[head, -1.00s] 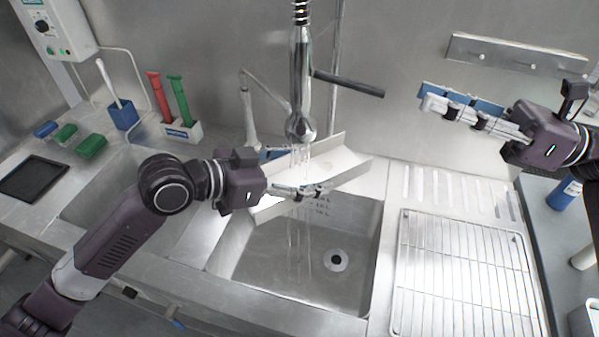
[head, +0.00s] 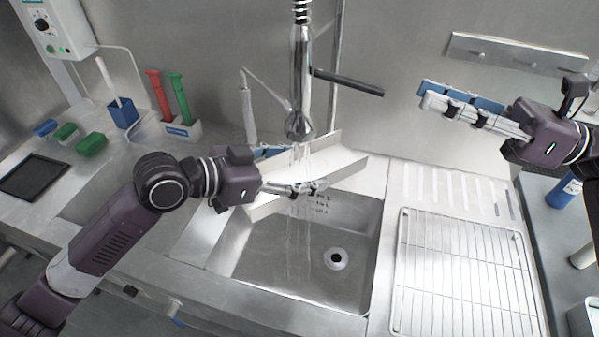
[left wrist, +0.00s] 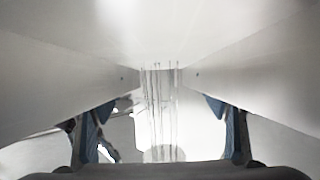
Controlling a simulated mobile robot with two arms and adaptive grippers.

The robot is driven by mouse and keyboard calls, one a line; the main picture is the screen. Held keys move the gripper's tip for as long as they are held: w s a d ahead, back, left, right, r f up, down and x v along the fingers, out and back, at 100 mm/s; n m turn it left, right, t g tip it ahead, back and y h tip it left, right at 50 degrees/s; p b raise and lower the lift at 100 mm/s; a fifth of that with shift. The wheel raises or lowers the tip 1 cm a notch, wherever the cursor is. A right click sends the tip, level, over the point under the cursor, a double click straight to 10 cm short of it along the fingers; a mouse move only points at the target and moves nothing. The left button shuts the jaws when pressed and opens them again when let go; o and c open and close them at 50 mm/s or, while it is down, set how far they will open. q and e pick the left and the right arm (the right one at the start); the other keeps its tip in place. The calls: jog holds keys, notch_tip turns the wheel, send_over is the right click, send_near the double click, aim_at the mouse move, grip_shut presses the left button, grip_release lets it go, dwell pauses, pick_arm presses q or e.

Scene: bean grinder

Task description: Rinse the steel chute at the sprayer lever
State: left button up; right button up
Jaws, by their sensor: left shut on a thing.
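The steel chute (head: 338,172) is a pale, V-walled trough held over the sink, directly under the spray head (head: 299,124). My left gripper (head: 306,168) is shut on the chute, one finger on each side. In the left wrist view the chute (left wrist: 60,75) fills the upper part, between my left gripper's (left wrist: 162,140) blue pads. Thin streams of water (head: 300,155) fall from the spray head onto the chute and show below it. The dark sprayer lever (head: 348,82) sticks out to the right of the spray pipe. My right gripper (head: 426,96) is open and empty, raised at the right.
The sink basin (head: 270,262) with a round drain (head: 336,259) lies below the chute. A wire rack (head: 465,280) lies on the drainboard at right. Red and green brushes (head: 178,100) stand at back left, near a blue holder (head: 123,113). A hook rail (head: 515,55) is on the wall.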

jog(key=shift+r, duration=0.4)
jog(key=shift+f, duration=0.1)
dwell(0.5)
jog(key=shift+p, duration=0.35)
jog(key=shift+r+p, duration=0.3)
jog(key=shift+r, duration=0.15)
jog(key=shift+f, duration=0.1)
dwell(0.3)
